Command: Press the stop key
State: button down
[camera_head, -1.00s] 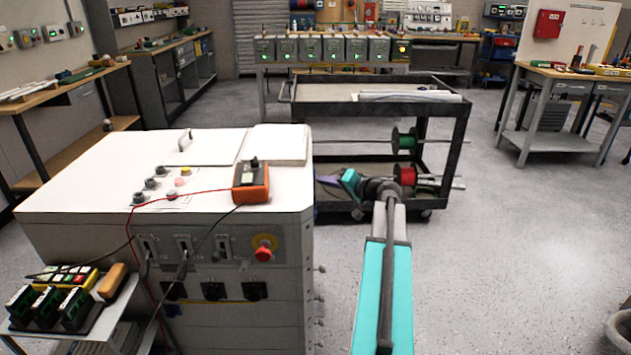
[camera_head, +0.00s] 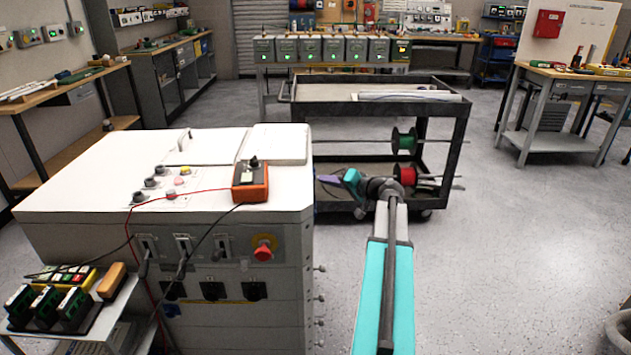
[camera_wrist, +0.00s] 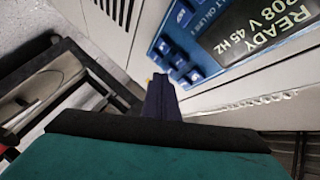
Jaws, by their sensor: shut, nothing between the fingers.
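In the wrist view, a blue control panel (camera_wrist: 200,45) on a pale cabinet side carries several blue keys and a dark display (camera_wrist: 255,25) reading "READY", "208 V 45 HZ". The key labels are too small or cut off, so I cannot tell which is the stop key. My gripper (camera_wrist: 160,82) is shut and empty. Its dark fingertips appear just below the lowest keys; I cannot tell whether they touch anything.
A red knob on a yellow ring (camera_head: 263,248) sits on the cabinet front. An orange meter (camera_head: 250,182) with red and black leads lies on its top. A dark cart (camera_head: 375,110) with cable spools stands behind my arm.

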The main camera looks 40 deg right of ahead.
jog(key=shift+s+d, duration=0.25)
dwell(0.3)
jog(key=s+d+b, duration=0.1)
jog(key=s+d, duration=0.2)
jog(key=shift+s+d, duration=0.1)
jog(key=shift+d, duration=0.3)
dwell(0.3)
jog(key=shift+s, duration=0.1)
dwell(0.9)
